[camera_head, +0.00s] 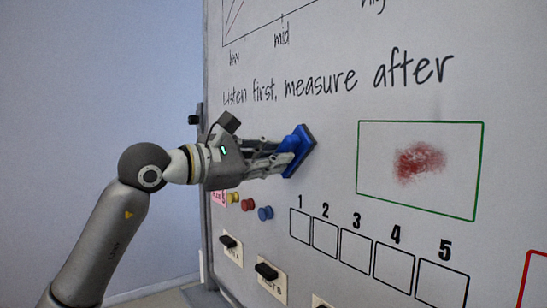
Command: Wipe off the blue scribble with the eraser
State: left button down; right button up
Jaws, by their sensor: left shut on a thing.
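My left gripper (282,157) reaches in from the left and is shut on a blue eraser (300,150) with a dark face turned to the whiteboard (335,115). The eraser is at or very near the board, below the handwritten line; I cannot tell if it touches. A red smudge (420,162) is inside a green-outlined box (358,160) to the right of the eraser, apart from it. I see no blue scribble; the gripper and eraser may hide part of the board. My right gripper is not in view.
Yellow, red and blue round knobs (265,213) stick out below the gripper. Dark switches on labelled plates (270,281) are lower down. Numbered empty boxes (355,248) run along the lower board. A red outline (530,270) shows at the lower right.

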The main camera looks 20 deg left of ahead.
pick_arm(q)
jog(key=shift+b+v, duration=1.15)
jog(key=shift+v, duration=1.75)
jog(key=b+v, duration=0.1)
jog(key=v, duration=0.2)
jog(key=shift+w+d+r, duration=0.1)
jog(key=shift+r, duration=0.05)
